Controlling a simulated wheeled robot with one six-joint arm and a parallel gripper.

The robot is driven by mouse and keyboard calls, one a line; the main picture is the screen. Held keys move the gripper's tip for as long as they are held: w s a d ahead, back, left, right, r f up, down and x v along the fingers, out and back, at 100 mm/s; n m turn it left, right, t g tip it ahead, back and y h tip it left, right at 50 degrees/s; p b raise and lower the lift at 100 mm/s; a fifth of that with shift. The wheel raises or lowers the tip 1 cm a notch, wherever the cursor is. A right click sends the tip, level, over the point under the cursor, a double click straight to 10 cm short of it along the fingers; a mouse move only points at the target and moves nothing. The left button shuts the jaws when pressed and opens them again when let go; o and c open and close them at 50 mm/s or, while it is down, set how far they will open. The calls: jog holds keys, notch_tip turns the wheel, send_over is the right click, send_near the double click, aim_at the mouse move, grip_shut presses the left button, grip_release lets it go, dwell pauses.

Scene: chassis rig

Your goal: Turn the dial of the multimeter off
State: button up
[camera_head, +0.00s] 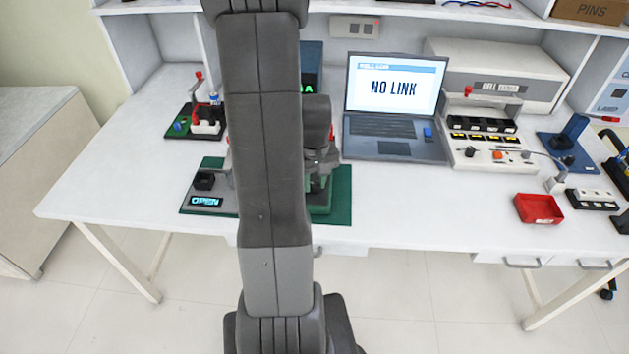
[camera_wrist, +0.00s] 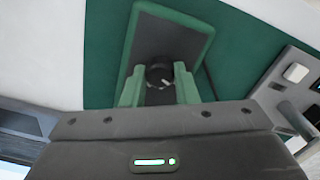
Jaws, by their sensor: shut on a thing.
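The multimeter, a dark grey face in a green rim (camera_wrist: 208,35), lies below my gripper in the wrist view. Its round black dial (camera_wrist: 160,74) carries a pale pointer mark that slants. My gripper (camera_wrist: 159,90) has one greenish finger on each side of the dial and is shut on it. The lower part of the multimeter is hidden by the gripper body. In the head view my gripper (camera_head: 320,165) is over the green mat (camera_head: 340,195), and my arm hides most of the multimeter.
A grey box with an "OPEN" display (camera_head: 206,202) is left of my arm. A laptop (camera_head: 393,105) reading "NO LINK" stands behind to the right. A red tray (camera_head: 538,208) sits farther right. The front table between mat and tray is clear.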

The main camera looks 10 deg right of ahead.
aim_at(314, 184)
dwell(0.3)
jog(key=o, duration=1)
jog(key=shift+r, duration=0.15)
notch_tip(314, 184, up, 14)
jog(key=p, duration=0.1)
jog(key=shift+f, duration=0.2)
notch_tip(314, 184, down, 14)
jog(key=shift+b, duration=0.5)
jog(key=shift+r, duration=0.15)
